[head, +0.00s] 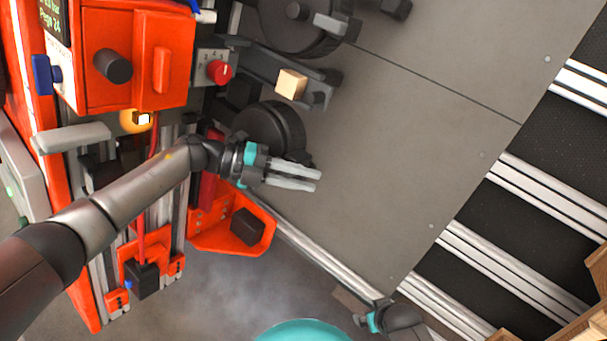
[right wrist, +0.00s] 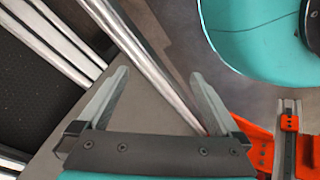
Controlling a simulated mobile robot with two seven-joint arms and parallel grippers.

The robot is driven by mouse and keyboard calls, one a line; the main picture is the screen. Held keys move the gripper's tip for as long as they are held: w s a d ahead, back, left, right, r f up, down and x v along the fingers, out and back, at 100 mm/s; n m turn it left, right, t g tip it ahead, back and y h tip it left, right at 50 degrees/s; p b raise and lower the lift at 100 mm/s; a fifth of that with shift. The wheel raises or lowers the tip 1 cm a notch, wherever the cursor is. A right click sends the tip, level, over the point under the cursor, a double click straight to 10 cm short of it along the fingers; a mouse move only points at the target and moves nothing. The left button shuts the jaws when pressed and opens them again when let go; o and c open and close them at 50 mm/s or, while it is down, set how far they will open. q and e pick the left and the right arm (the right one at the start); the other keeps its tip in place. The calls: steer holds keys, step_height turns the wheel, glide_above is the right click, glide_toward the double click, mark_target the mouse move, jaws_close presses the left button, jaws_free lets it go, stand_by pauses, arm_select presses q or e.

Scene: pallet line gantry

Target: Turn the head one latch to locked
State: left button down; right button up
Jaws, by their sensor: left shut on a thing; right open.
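My left gripper (head: 317,180) is shut at the lower edge of the lower black round head (head: 268,127). Its pale fingers lie close together, and the latch between them is mostly hidden, so I cannot tell its angle. The upper black round head (head: 292,22) carries a similar grey latch lever (head: 331,25), clear of both grippers. My right gripper (head: 362,319) is low in the head view, away from the heads. The right wrist view shows its two fingers wide apart with nothing between them (right wrist: 158,78).
An orange box with a black knob (head: 113,66) and a red rotary switch (head: 219,71) stand at upper left. A tan block (head: 291,84) sits between the heads. An orange bracket (head: 232,236) lies below my left gripper. The grey panel (head: 420,130) is bare.

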mark_target(287, 175)
arm_select(q)
steer(key=shift+a+f, duration=0.1)
steer(key=c, duration=1)
jaws_free()
steer(key=shift+a+r, duration=0.2)
steer(key=shift+a, duration=0.1)
steer(key=p+v, duration=0.1)
steer(key=v, duration=0.6)
arm_select(e)
steer(key=shift+s+d+f, duration=0.6)
steer(key=shift+s+f, duration=0.1)
steer(key=shift+f, duration=0.1)
arm_select(q)
steer(key=shift+d, duration=0.1)
